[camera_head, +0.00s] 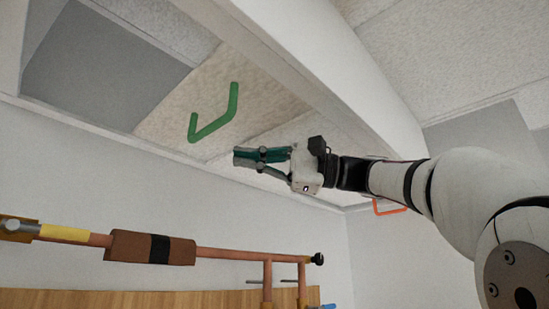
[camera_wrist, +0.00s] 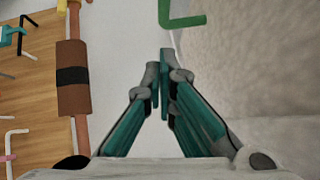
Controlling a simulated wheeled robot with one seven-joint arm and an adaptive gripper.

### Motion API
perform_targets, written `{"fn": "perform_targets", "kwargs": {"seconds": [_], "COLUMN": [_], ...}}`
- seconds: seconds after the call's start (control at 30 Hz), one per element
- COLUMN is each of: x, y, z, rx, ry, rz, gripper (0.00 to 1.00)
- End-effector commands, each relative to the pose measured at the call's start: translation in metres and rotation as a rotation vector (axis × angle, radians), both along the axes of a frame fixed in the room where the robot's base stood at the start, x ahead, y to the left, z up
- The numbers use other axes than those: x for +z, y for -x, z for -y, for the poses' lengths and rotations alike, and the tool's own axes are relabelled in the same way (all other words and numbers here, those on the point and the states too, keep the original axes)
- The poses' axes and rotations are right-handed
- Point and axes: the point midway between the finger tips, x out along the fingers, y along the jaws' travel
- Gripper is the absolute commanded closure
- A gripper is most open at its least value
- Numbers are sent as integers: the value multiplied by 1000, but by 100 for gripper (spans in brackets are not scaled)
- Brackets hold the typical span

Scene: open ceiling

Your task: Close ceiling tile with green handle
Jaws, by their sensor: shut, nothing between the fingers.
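The green handle (camera_head: 213,128) is a bent bar fixed to a speckled beige ceiling tile (camera_head: 185,103), high at the left of the head view. I cannot tell how far the tile hangs from the ceiling frame. My gripper (camera_head: 236,157) is just below and right of the handle in the head view. Its teal fingers are shut and empty, and they appear apart from the handle. In the wrist view the handle (camera_wrist: 186,21) shows at the top edge, partly cut off, beyond my fingertips (camera_wrist: 158,76). The tile (camera_wrist: 262,62) fills the right side there.
A white beam (camera_head: 300,55) runs diagonally above my arm. A grey panel (camera_head: 100,72) lies left of the tile. An orange handle (camera_head: 390,210) shows behind my arm. A copper pipe with a brown wrap (camera_head: 135,248) runs along the wall, above a wooden board (camera_head: 90,301).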

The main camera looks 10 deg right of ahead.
Motion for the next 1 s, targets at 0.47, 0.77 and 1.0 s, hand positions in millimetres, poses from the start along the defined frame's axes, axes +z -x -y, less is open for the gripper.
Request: {"fn": "perform_targets", "kwargs": {"seconds": [0.47, 0.77, 1.0], "x": [10, 9, 10], "y": [20, 19, 30], "z": [-43, -44, -57], "rx": [-1, -1, 3], "ry": [-1, 0, 1], "rz": [1, 1, 2], "gripper": [100, 100, 100]}}
